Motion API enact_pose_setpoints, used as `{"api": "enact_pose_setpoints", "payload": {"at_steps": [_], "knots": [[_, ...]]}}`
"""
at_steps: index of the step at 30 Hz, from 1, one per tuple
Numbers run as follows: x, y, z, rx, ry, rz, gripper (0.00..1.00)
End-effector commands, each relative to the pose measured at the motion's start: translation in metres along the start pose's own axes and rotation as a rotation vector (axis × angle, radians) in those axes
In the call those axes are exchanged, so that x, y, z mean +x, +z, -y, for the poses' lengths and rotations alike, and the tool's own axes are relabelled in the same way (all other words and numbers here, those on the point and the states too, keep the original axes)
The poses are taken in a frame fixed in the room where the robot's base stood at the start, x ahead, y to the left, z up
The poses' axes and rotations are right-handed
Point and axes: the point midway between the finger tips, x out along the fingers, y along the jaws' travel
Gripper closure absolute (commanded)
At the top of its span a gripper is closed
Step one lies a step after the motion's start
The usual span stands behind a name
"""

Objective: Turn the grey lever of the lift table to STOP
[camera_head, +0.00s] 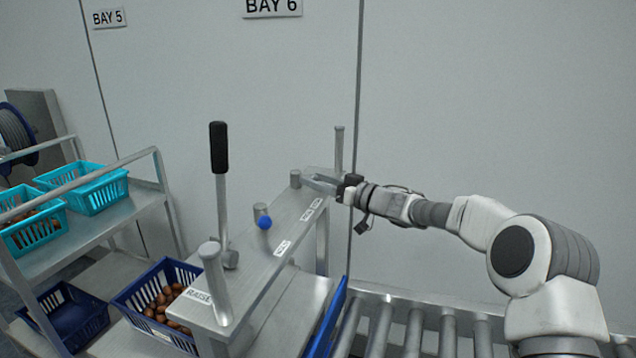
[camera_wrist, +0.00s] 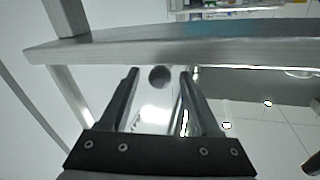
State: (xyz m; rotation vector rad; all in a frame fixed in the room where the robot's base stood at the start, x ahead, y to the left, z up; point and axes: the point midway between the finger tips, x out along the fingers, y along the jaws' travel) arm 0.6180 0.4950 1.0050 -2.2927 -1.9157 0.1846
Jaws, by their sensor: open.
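A tall lever (camera_head: 222,205) with a grey shaft and black grip stands nearly upright at the left edge of the lift table's metal top (camera_head: 262,262). A RAISE label (camera_head: 198,295) is at the near end; other labels (camera_head: 283,247) along the top are too small to read surely.
A blue knob (camera_head: 264,221) sits mid-top beside a small grey post. Upright posts stand at the near (camera_head: 214,283) and far (camera_head: 339,150) ends. A blue crate (camera_head: 127,300) of dates is at lower left, a roller conveyor (camera_head: 414,325) at lower right.

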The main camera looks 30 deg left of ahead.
Motion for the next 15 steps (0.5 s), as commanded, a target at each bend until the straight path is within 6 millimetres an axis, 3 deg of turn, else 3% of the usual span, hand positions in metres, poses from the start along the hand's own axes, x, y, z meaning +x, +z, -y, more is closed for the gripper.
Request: {"api": "enact_pose_setpoints", "payload": {"at_steps": [7,15], "knots": [[0.0004,0.0,0.0,0.0,0.0,0.0,0.36],[0.0002,-0.0001,0.0,0.0,0.0,0.0,0.85]]}}
